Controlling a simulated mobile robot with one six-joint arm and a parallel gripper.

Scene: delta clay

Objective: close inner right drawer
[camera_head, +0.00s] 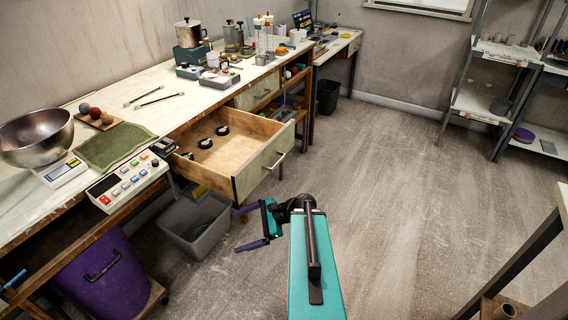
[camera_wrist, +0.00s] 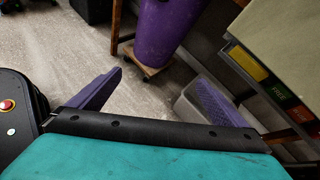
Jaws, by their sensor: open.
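A wide wooden drawer (camera_head: 226,142) with a pale green front (camera_head: 264,160) and a bar handle is pulled far out from under the long workbench. Several small dark round items and a dark device at its left end lie inside. My gripper (camera_head: 250,228) is just below and in front of the drawer's near front corner in the head view. Its purple fingers are spread apart with nothing between them. In the wrist view my gripper (camera_wrist: 150,95) is also open and empty. I cannot tell whether a finger touches the drawer.
A grey bin (camera_head: 195,225) stands on the floor under the drawer. A purple bin (camera_head: 105,280) on a wheeled board stands to its left and shows in the wrist view (camera_wrist: 162,30). A closed drawer (camera_head: 258,92) is farther along the bench.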

